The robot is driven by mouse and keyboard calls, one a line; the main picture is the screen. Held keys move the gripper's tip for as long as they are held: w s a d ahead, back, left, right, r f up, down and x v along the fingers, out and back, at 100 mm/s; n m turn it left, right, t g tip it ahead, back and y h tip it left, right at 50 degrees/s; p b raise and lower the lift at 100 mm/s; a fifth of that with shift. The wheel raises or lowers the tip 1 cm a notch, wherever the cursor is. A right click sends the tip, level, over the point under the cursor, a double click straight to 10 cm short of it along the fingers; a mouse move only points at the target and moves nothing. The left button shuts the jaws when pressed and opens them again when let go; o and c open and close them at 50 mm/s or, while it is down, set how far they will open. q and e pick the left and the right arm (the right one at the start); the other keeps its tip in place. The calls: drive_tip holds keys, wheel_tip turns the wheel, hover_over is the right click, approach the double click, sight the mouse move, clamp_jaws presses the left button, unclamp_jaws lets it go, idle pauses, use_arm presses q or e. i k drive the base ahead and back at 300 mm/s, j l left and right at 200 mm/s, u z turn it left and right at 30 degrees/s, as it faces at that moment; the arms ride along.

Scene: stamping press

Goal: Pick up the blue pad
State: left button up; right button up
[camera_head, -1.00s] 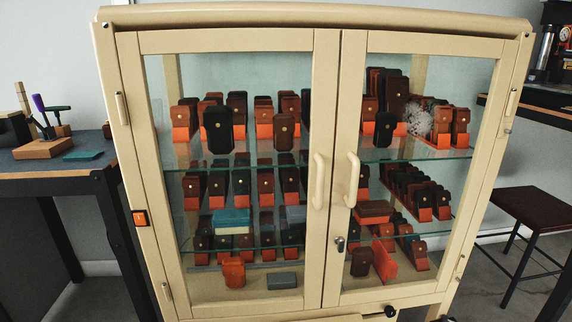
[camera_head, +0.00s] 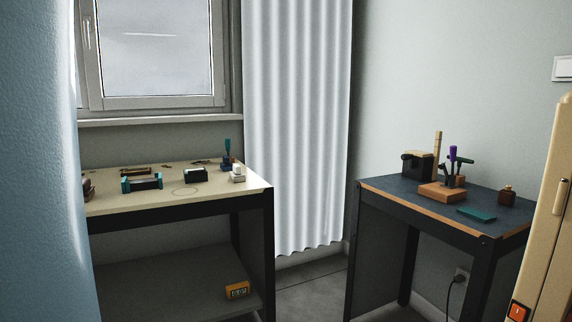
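A flat teal, blue-green pad (camera_head: 477,213) lies on the dark-topped table (camera_head: 385,196) at the right, near its front edge. I cannot tell for sure whether it is the blue pad. A small dark box with a pale top (camera_head: 195,175) sits on the cream-topped table (camera_head: 230,196) at the left, beside a teal-ended tool (camera_head: 142,184). Neither of my grippers is in view.
On the right table stand a wooden tool block (camera_head: 441,192), a dark box and a small brown bottle (camera_head: 506,196). The cream cabinet (camera_head: 551,240) edges in at far right. A blue surface (camera_head: 40,170) fills the left edge. Grey floor (camera_head: 305,285) shows between the tables.

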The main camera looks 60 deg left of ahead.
sight(226, 166)
drive_tip(key=u, duration=2.25)
drive_tip(key=z, duration=2.9)
drive_tip(key=u, duration=2.9)
drive_tip(key=i+l+u, duration=0.35)
drive_tip(key=i, duration=0.3)
drive_tip(key=i+l+u, duration=0.35)
drive_tip(key=i+l, duration=0.15)
drive_tip(key=i, duration=0.15)
